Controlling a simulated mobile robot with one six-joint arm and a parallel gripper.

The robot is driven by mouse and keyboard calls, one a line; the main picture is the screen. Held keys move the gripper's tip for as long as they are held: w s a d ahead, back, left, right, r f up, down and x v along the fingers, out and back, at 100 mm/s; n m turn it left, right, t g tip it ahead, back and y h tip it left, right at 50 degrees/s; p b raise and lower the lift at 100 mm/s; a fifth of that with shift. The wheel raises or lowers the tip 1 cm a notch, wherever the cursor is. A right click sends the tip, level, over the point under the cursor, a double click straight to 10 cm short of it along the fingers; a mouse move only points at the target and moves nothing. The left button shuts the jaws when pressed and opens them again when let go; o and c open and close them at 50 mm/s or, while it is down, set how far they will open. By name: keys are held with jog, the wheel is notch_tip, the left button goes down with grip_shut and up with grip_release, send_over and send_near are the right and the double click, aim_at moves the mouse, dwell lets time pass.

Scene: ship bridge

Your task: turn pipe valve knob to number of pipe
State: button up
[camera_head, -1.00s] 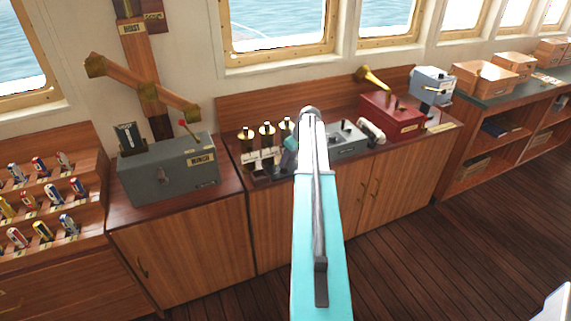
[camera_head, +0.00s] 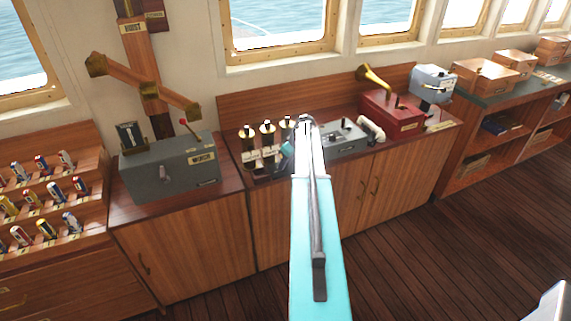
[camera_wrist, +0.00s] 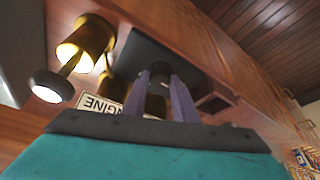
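Several brass cylinders (camera_head: 267,128) with dark knobs stand in a row on the wooden counter, with white labels below them. In the wrist view a brass cylinder (camera_wrist: 84,42) with a dark round knob (camera_wrist: 47,88) is at the left. A label reading "ENGINE" (camera_wrist: 98,104) is near the middle. My gripper (camera_wrist: 160,74) points at a dark panel (camera_wrist: 145,52). Its two grey-purple fingers are apart, with a dark rounded thing (camera_wrist: 157,100) between them; whether they press on it is unclear. In the head view my gripper (camera_head: 287,150) is small and partly hidden by my arm, beside the labels.
A grey box with a red-tipped lever (camera_head: 170,168) stands at the left, and a rack of colored handles (camera_head: 40,200) is further left. A grey control box (camera_head: 345,142) and red box with a brass horn (camera_head: 392,115) stand to the right. The floor (camera_head: 400,260) is clear.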

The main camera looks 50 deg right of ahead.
jog(key=c, duration=0.4)
jog(key=shift+f+m+b, duration=0.1)
jog(key=shift+m+b, duration=0.5)
jog(key=shift+a+m+h+b, duration=0.15)
jog(key=shift+m+h+b, duration=0.35)
jog(key=shift+m+b, duration=0.3)
jog(key=m+h+b, duration=0.1)
jog(key=m, duration=0.1)
jog(key=m+g+b, duration=0.1)
jog(key=m, duration=0.2)
jog(key=shift+w+a+h, duration=0.1)
jog(key=shift+h, duration=0.3)
jog(key=m+g+h+b, duration=0.1)
jog(key=m+b, duration=0.1)
jog(key=m, duration=0.3)
jog(key=shift+w+a, duration=0.1)
jog(key=shift+w, duration=0.05)
jog(key=shift+w+a+m+g+h+b, duration=0.15)
jog(key=shift+m+g+b, duration=0.45)
jog(key=shift+m, duration=0.65)
jog(key=shift+d+m+g+h+b, duration=0.1)
jog(key=shift+m+g+h+b, duration=0.3)
jog(key=shift+m, duration=0.85)
